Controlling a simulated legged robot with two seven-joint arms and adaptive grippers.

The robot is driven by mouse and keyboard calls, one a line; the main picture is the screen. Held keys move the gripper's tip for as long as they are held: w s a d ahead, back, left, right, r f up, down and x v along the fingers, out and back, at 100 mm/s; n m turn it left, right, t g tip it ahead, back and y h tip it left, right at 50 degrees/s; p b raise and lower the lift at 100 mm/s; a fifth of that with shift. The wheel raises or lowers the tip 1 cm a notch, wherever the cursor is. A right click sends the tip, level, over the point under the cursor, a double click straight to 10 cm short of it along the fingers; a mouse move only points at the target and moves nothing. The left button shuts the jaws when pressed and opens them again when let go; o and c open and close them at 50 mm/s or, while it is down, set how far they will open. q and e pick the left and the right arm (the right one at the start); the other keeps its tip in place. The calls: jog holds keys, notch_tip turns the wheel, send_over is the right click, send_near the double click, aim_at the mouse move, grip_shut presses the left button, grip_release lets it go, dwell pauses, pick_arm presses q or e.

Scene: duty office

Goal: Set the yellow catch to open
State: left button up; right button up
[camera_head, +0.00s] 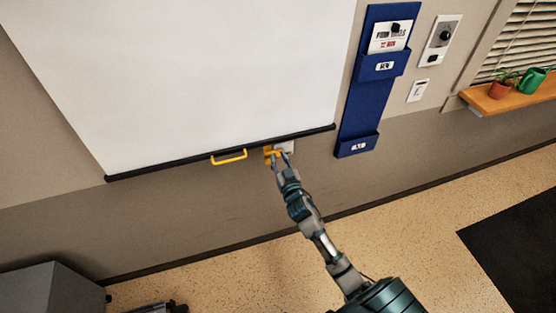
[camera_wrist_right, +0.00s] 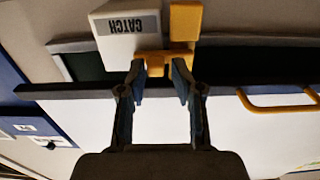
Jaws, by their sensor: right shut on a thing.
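The yellow catch (camera_head: 268,153) sits at the lower edge of the white screen (camera_head: 200,70), right of the yellow pull handle (camera_head: 229,157). In the right wrist view the catch (camera_wrist_right: 184,28) is a yellow piece beside a white block labelled CATCH (camera_wrist_right: 128,30). My right gripper (camera_head: 279,157) reaches up to the catch. In the right wrist view its two fingers (camera_wrist_right: 158,70) are on either side of the lower yellow part, shut on it. The fingertips hide part of that piece. My left gripper is in neither view.
A blue wall pocket (camera_head: 358,105) hangs right of the screen. A wall panel with a black knob (camera_head: 441,40) and a small switch plate (camera_head: 418,91) are further right. A grey cabinet (camera_head: 50,290) stands lower left. The floor (camera_head: 400,225) is clear between.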

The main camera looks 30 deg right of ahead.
jog(key=shift+s+d+f, duration=0.1)
jog(key=shift+d+f, duration=0.05)
jog(key=shift+d, duration=0.5)
grip_shut()
jog(key=shift+s+d+p, duration=0.25)
jog(key=shift+d+p, duration=0.4)
jog(key=shift+d, duration=0.65)
jog(key=shift+o, duration=2.1)
grip_release()
jog(key=shift+s+d, duration=0.1)
jog(key=shift+d, duration=0.1)
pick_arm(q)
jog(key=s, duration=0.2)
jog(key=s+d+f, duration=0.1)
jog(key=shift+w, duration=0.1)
pick_arm(e)
jog(key=shift+a, duration=0.1)
